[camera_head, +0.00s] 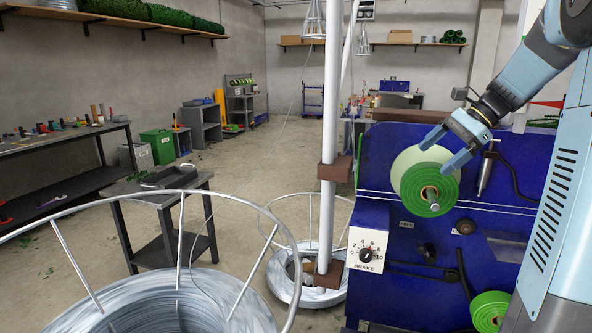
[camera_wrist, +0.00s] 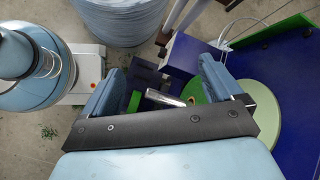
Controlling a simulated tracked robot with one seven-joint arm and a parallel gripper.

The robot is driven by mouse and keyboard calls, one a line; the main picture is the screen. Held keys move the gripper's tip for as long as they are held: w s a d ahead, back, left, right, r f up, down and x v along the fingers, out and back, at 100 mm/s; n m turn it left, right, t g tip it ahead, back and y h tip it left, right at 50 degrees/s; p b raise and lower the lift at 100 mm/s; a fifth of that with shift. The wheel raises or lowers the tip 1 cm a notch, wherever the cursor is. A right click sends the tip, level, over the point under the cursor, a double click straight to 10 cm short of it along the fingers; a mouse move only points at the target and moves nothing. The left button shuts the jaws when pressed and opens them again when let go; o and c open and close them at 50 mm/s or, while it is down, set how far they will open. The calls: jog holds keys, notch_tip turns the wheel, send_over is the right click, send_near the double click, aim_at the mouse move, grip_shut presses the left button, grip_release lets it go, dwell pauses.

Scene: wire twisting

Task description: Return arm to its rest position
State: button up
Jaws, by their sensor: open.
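My gripper (camera_head: 443,146) is at the right of the head view, at the end of my blue arm. Its two blue fingers are apart, in front of the upper part of a green spool (camera_head: 446,185) on the blue machine (camera_head: 512,160). In the wrist view my gripper (camera_wrist: 165,85) shows as two spread blue fingers with a silver spindle end (camera_wrist: 165,98) seen between them. Nothing is visibly held. Whether a finger touches the spool, I cannot tell.
A brake dial box (camera_head: 367,249) is on the machine's left side. A large wire coil in a wire frame (camera_head: 170,305) stands at front left. A white post (camera_head: 331,110) rises left of the machine. A small dark table (camera_head: 160,200) and workbench (camera_head: 62,160) stand left. Floor between is clear.

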jog(key=s+a+f+n+t+h, duration=0.2)
jog(key=s+a+n+h, duration=0.2)
jog(key=s+n, duration=0.3)
jog(key=s+a+f+n+t+h, duration=0.1)
jog(key=s+a+f+n+h, duration=0.2)
jog(key=s, duration=1.4)
jog(key=shift+a+f+n+t+h, duration=0.15)
jog(key=shift+a+n+t+h, duration=0.25)
jog(key=shift+a+n, duration=1.8)
jog(key=shift+d+n, duration=0.3)
jog(key=shift+d, duration=0.05)
jog(key=shift+c, duration=0.3)
